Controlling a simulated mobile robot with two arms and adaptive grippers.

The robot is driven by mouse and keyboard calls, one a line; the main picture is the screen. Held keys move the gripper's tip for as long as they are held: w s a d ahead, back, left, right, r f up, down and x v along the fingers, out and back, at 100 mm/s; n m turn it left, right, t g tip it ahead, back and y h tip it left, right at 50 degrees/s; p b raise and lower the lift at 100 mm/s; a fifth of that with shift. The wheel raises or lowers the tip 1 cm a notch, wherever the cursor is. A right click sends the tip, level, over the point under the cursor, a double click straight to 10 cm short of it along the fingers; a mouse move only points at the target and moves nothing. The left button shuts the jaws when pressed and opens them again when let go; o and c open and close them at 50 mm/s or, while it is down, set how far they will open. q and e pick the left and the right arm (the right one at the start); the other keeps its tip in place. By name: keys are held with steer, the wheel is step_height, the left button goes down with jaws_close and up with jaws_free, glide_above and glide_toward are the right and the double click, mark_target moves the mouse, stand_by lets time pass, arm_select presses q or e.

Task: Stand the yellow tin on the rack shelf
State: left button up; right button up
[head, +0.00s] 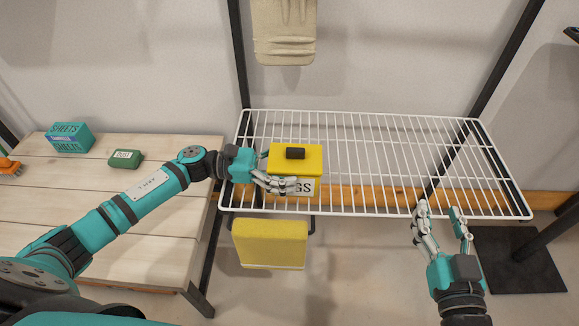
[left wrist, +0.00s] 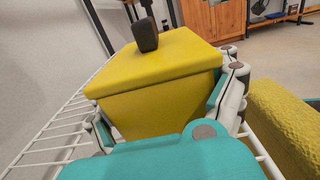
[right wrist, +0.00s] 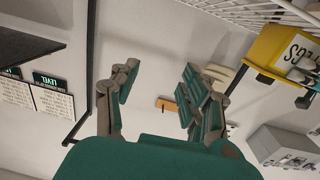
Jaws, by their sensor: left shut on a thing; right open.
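The yellow tin (head: 310,153) has a dark knob on its lid and a white label on its front, partly covered by fingers. My left gripper (head: 278,177) is shut on the tin, with fingers along its sides, and holds it upright over the left part of the white wire rack shelf (head: 400,205). In the left wrist view the tin (left wrist: 160,85) fills the middle between the fingers. Whether its base touches the wires is hard to tell. It also shows in the right wrist view (right wrist: 268,45). My right gripper (head: 440,215) is open and empty at the shelf's front edge.
The shelf right of the tin is bare. A yellow padded item (head: 270,243) is below the shelf's front left edge. Dark posts flank the rack.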

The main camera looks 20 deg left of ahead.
steer(key=shift+r, duration=0.1)
arm_select(q)
steer(key=o, duration=1.1)
arm_select(e)
steer(key=shift+a+r+t, duration=0.1)
steer(key=shift+r+t, duration=0.2)
steer(key=shift+r, duration=0.2)
steer(key=shift+f, duration=0.1)
arm_select(q)
steer(key=shift+a+r, duration=0.1)
steer(key=v, duration=1.2)
arm_select(e)
steer(key=f+g, duration=0.1)
steer(key=f, duration=0.2)
steer(key=shift+s+d+g, duration=0.15)
steer(key=shift+d+g, duration=0.15)
steer(key=shift+g, duration=0.1)
arm_select(q)
steer(key=shift+s, duration=0.15)
arm_select(e)
steer(key=shift+r, duration=0.1)
